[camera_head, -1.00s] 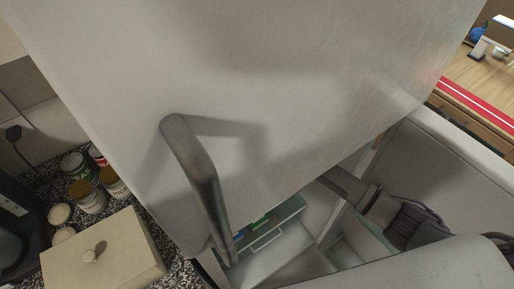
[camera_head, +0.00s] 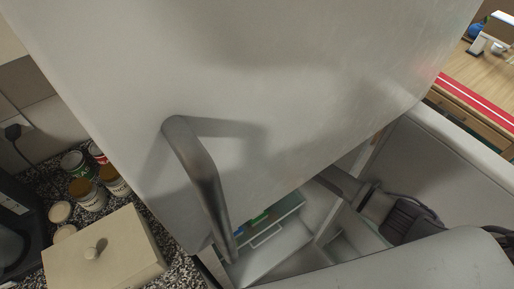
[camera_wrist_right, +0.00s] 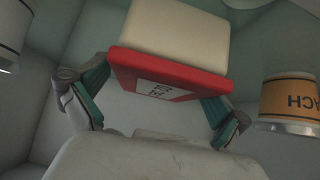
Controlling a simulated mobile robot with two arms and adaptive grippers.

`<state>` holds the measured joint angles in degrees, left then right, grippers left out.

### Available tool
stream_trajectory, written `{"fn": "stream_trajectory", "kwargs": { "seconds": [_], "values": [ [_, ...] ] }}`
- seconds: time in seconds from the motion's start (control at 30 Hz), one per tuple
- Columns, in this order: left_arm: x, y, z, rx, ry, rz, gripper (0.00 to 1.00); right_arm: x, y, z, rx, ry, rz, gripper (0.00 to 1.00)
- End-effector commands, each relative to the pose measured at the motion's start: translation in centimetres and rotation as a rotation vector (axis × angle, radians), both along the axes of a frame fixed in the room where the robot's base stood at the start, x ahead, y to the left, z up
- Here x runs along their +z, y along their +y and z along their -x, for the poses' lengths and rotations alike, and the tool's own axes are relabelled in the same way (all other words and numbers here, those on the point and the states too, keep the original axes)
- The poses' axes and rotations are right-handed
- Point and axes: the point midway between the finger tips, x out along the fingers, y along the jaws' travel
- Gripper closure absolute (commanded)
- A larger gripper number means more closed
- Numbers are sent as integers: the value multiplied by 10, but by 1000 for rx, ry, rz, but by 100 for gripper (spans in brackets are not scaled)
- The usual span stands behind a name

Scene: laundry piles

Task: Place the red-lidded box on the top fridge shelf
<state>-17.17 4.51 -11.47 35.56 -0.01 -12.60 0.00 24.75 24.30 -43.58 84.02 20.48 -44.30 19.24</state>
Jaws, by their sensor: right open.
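The red-lidded box (camera_wrist_right: 172,62) shows in the right wrist view, a cream body with a red lid carrying a white label. My right gripper (camera_wrist_right: 155,95) is open, its teal-padded fingers at either side of the lid with visible spread between them. I cannot tell whether the fingers touch the box or what supports it. In the head view my right arm reaches into the open fridge (camera_head: 275,255), and its fingertips and the box are hidden. The fridge door (camera_head: 290,90) with its grey handle (camera_head: 197,180) fills the middle. My left gripper is not in view.
In the right wrist view, an orange-labelled jar (camera_wrist_right: 289,100) stands close to the right finger, and another jar (camera_wrist_right: 14,32) is at the left edge. In the head view, a cream box (camera_head: 105,255) and several jars (camera_head: 88,192) stand on the counter left of the door.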

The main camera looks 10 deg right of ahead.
Motion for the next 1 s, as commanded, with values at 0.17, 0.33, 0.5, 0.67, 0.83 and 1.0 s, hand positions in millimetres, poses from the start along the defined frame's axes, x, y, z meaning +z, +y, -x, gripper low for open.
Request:
{"fn": "stream_trajectory", "kwargs": {
  "seconds": [0.17, 0.33, 0.5, 0.67, 0.83, 1.0],
  "values": [
    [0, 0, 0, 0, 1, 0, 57, 6, -2, 4, -1, 0, 1, 0],
    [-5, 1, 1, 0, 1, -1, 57, 23, -9, 21, 1, -1, 0, 0],
    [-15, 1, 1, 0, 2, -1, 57, 34, -22, 53, 1, 4, 1, 0],
    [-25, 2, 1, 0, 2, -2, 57, 34, -37, 89, 1, 2, 3, 0],
    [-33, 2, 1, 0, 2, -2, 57, 36, -49, 120, 1, 1, 2, 0],
    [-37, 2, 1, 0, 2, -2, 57, 37, -57, 138, -1, 1, 1, 0]
  ]
}}
